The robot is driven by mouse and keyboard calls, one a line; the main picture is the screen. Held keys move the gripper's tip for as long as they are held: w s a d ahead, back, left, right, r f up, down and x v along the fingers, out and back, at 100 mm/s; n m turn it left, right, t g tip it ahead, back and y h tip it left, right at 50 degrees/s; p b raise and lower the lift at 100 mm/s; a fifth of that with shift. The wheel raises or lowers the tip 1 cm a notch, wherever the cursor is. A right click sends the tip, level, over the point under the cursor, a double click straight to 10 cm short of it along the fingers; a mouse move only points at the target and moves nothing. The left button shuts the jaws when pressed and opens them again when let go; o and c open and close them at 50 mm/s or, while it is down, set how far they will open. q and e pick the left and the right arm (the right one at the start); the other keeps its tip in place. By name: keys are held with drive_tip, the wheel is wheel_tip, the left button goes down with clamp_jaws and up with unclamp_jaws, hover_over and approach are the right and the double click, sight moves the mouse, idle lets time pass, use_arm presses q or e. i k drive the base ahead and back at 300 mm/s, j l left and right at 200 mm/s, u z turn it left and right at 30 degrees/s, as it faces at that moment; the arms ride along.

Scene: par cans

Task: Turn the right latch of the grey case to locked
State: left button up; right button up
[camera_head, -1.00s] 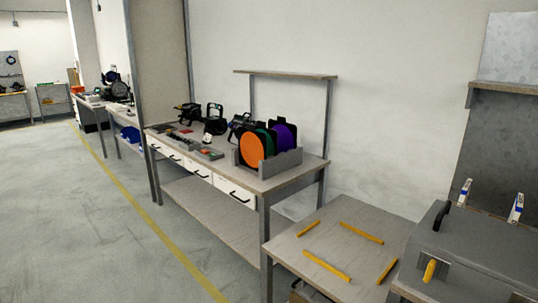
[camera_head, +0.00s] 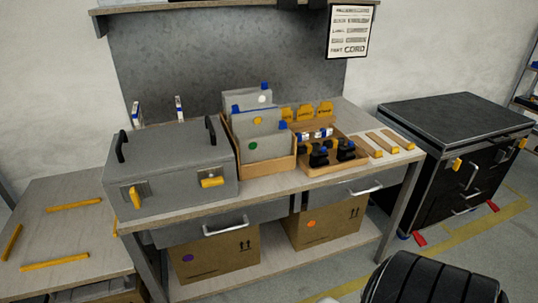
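The grey case (camera_head: 175,160) sits shut on the left part of the workbench, with black handles on its lid. Its right latch (camera_head: 212,182) is a yellow lever lying about level on the front face. Its left latch (camera_head: 135,197) is a yellow lever standing nearly upright. Neither of my grippers shows in the head view.
Right of the case stand a wooden file box (camera_head: 285,166) and a wooden tray (camera_head: 310,172) of dark parts. The workbench (camera_head: 275,188) has a bare front strip. A low table (camera_head: 75,225) with yellow strips is at left, a black cabinet (camera_head: 455,115) at right.

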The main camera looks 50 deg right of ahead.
sight(212, 180)
drive_tip(key=z, duration=1.05)
